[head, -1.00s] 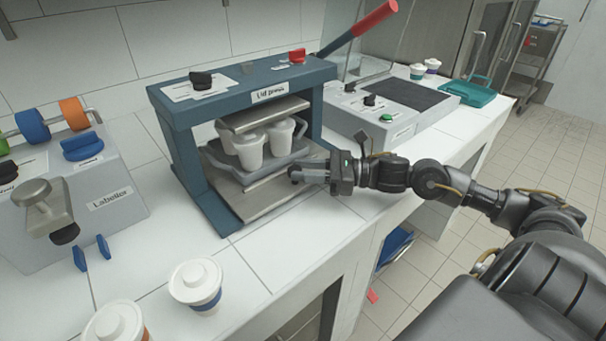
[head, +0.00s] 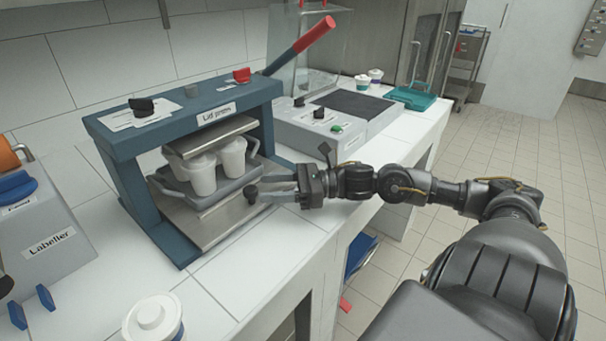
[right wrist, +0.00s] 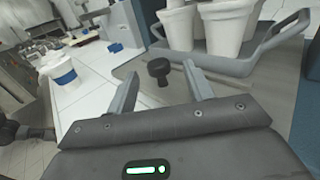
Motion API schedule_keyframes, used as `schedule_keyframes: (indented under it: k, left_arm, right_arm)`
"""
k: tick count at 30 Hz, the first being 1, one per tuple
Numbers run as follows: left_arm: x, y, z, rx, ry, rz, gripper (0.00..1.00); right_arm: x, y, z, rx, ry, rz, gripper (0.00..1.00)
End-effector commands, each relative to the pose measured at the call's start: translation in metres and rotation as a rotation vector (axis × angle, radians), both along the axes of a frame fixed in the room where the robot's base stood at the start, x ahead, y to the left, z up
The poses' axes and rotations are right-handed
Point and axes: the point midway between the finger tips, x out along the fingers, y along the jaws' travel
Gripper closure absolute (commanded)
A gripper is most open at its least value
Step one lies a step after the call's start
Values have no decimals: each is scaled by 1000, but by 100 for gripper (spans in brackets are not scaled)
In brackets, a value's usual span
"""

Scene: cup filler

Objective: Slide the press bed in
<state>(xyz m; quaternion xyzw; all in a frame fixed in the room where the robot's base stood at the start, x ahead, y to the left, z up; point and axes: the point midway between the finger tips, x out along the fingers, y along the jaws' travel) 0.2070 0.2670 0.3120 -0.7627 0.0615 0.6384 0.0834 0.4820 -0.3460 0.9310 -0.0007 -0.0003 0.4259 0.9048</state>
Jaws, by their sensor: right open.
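The lid press (head: 125,165) is a blue frame on the counter. Its press bed is a grey metal plate (head: 215,225) low in the frame, its front part showing at the front opening. A dark round knob (head: 252,194) is at the bed's front; it also shows in the right wrist view (right wrist: 158,69). A grey tray (head: 212,197) with white cups (head: 202,176) stands over the bed, under the upper plate. My right gripper (head: 268,189) is open at the knob, which appears between or just beyond its fingertips; contact is unclear. My left gripper is out of view.
The labeller (head: 50,240) stands left of the press. A lidded cup (head: 153,318) stands on the front counter. A grey machine with a dark top (head: 340,115) is behind right. The press lever (head: 300,45) rises back right. The counter's front edge runs below my right arm.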

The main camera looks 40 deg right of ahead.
Motion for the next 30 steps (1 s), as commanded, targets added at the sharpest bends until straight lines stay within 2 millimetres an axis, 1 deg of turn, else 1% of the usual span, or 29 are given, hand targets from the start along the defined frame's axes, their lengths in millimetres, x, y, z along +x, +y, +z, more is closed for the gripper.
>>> schedule_keyframes:
  k: [1, 4, 8, 10, 19, 24, 30]
  left_arm:
    - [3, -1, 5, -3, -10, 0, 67]
    - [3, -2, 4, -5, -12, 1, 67]
    - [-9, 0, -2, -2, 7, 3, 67]
    - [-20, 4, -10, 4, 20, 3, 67]
    - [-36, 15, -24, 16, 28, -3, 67]
    - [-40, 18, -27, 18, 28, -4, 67]
    - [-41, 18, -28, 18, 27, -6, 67]
  right_arm:
    - [-4, -4, -2, 0, 6, -1, 48]
    - [-10, -12, -2, 1, 7, -2, 48]
    - [-18, -21, -1, 0, 6, 0, 48]
    - [-23, -28, 0, 4, 5, -2, 48]
    - [-42, -52, 1, 2, 1, -3, 48]
    - [-48, -60, 1, 1, 0, -2, 48]
    - [-50, -61, 0, 1, -1, 0, 48]
